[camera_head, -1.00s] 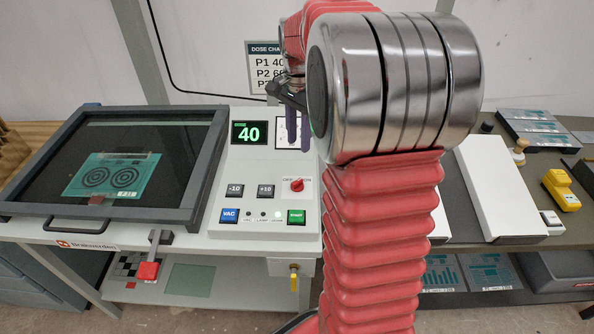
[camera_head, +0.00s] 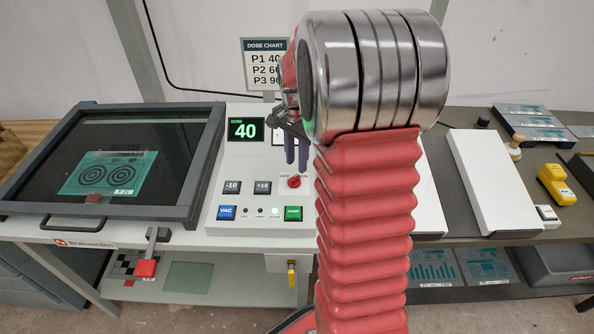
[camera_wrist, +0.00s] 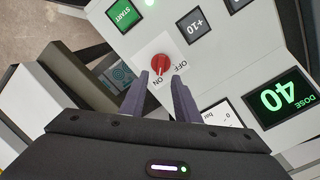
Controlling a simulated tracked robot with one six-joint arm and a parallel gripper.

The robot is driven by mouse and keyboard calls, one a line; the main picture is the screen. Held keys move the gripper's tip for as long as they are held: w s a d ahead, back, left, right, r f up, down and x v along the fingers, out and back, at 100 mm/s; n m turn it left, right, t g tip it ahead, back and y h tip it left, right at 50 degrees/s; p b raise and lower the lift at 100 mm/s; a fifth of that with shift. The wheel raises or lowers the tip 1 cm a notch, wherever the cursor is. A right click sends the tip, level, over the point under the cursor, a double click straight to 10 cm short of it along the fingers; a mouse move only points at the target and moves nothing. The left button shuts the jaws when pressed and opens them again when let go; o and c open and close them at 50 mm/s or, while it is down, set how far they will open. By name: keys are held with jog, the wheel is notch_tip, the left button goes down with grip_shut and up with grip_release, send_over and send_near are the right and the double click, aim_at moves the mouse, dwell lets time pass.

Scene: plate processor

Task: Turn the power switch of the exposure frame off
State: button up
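The exposure frame's control panel (camera_head: 247,152) shows a lit green 40. Its power switch is a red rotary knob (camera_head: 294,181) between OFF and ON marks. In the wrist view the red knob (camera_wrist: 160,64) sits on a white square plate, just beyond my fingertips. The knob seems to point towards ON, but its exact angle is hard to tell. My gripper (camera_head: 297,166) is above the knob in the head view, with purple fingers pointing down at it. In the wrist view my gripper (camera_wrist: 161,77) is open and empty, its fingertips either side of the knob's near edge. Contact is not visible.
The glass-topped frame (camera_head: 204,165) is at left, with a teal plate inside. A white box (camera_head: 493,180) stands at right.

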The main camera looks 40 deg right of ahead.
aim_at(296, 175)
notch_tip(296, 175, down, 5)
jog(key=shift+r, duration=0.1)
jog(key=shift+c, duration=0.4)
grip_shut()
